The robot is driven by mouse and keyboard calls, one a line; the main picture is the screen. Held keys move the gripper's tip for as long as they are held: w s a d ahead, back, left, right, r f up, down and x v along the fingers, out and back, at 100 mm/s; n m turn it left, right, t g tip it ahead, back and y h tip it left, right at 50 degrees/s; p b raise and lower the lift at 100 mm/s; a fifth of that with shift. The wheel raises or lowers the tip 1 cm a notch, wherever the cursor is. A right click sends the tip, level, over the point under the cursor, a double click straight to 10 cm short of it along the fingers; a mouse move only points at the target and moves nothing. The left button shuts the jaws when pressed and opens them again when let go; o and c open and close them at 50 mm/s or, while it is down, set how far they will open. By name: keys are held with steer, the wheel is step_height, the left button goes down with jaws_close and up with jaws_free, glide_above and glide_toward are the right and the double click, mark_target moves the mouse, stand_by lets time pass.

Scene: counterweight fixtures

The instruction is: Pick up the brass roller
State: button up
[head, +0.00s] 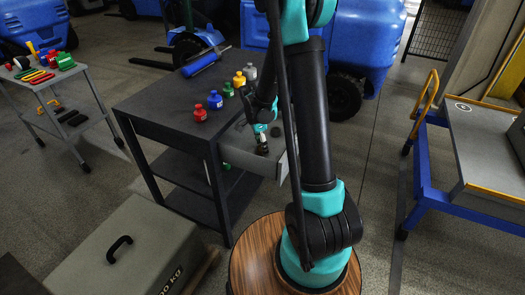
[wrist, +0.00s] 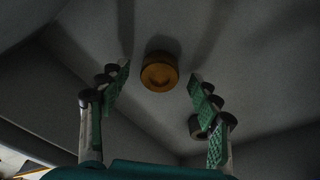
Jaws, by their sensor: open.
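The brass roller (wrist: 160,71) is a short, round, brass-coloured piece on the grey floor of an open drawer. In the wrist view it shows just beyond and between the fingertips, with space on both sides. My gripper (wrist: 158,82) is open and empty, its two green-padded fingers spread left and right of the roller. In the head view my gripper (head: 262,146) points down into the open drawer (head: 238,155) of the dark workbench (head: 150,105). The roller is hidden in the head view. I cannot tell the exact height of the fingertips above the drawer floor.
Red, blue, green, yellow and grey knobbed weights (head: 200,113) stand in a row on the workbench, close behind the drawer. The drawer walls surround my gripper. A large grey weight box (head: 125,250) stands front left. A blue-framed cart (head: 485,150) stands at right.

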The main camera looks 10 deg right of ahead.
steer(key=shift+f, duration=0.3)
jaws_close()
stand_by(0.3)
